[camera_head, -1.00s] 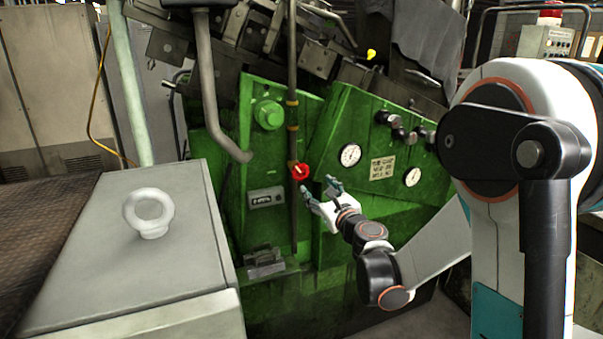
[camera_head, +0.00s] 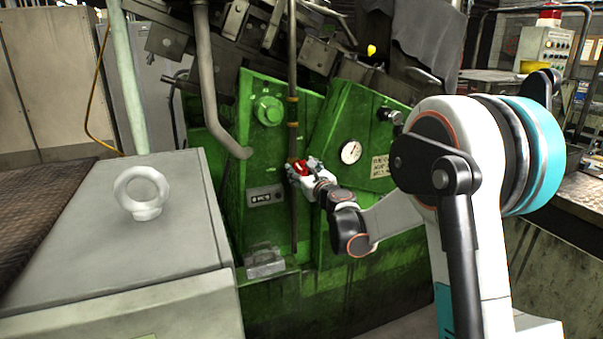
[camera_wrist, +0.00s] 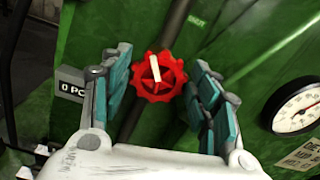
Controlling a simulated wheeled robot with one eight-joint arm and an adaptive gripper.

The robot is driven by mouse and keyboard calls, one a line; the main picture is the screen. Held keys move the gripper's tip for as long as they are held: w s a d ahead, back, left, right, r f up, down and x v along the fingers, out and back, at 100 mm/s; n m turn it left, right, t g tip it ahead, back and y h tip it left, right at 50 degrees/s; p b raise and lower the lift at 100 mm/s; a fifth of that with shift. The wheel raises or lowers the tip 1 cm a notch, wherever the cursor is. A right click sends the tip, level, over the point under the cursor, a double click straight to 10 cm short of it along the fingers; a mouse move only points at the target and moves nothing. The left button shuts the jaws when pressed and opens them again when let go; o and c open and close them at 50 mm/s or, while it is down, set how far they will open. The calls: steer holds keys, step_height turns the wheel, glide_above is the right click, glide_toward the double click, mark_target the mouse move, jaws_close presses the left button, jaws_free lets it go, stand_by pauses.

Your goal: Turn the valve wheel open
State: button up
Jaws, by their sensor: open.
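The red valve wheel (camera_head: 299,167) sits on a vertical pipe on the front of the green machine. In the wrist view the red wheel (camera_wrist: 158,77) shows a scalloped rim and a pale pointer bar, pointing nearly straight up and slightly left. My gripper (camera_head: 303,168) is at the wheel in the head view. In the wrist view my gripper (camera_wrist: 161,84) is open, with one teal-padded finger on each side of the wheel. A gap shows between the fingers and the rim in that view. I cannot tell the depth exactly.
The pipe (camera_head: 293,110) runs above and below the wheel. A white gauge (camera_head: 351,152) and a label plate (camera_head: 381,165) are to the right. A small counter (camera_head: 265,195) is at lower left of the wheel. A grey cabinet with an eye ring (camera_head: 142,193) stands at the left.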

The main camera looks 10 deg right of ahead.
steer(key=shift+w, duration=0.45)
steer(key=c, duration=0.8)
